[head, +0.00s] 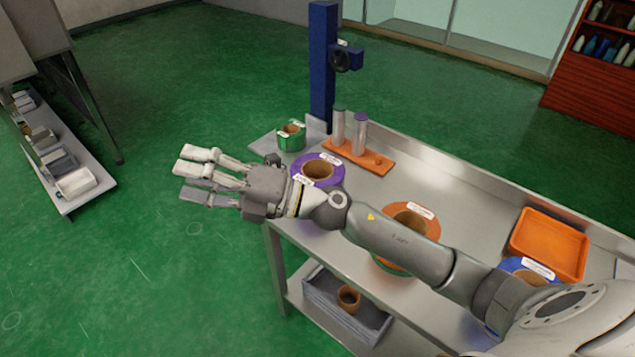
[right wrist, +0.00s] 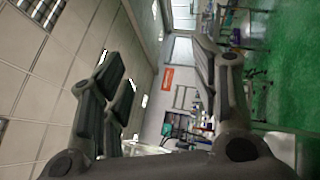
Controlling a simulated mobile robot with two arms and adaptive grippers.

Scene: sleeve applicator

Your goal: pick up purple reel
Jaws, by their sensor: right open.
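The purple reel (head: 331,158) lies flat on the metal table near its left end, with a brown core and white labels. My right arm reaches across the table in the head view and hides part of the reel's lower left side. My right gripper (head: 205,177) is open and empty, pointing left, past the table's left edge over the green floor. In the right wrist view its fingers (right wrist: 160,95) stand apart with nothing between them. My left gripper does not show.
The metal table (head: 458,196) also holds a green reel (head: 291,136), an orange reel (head: 409,214), a blue reel (head: 529,268), an orange tray (head: 549,244) and an orange stand (head: 371,158) with cylinders. A blue column (head: 322,65) rises behind. A grey bin (head: 337,311) sits below.

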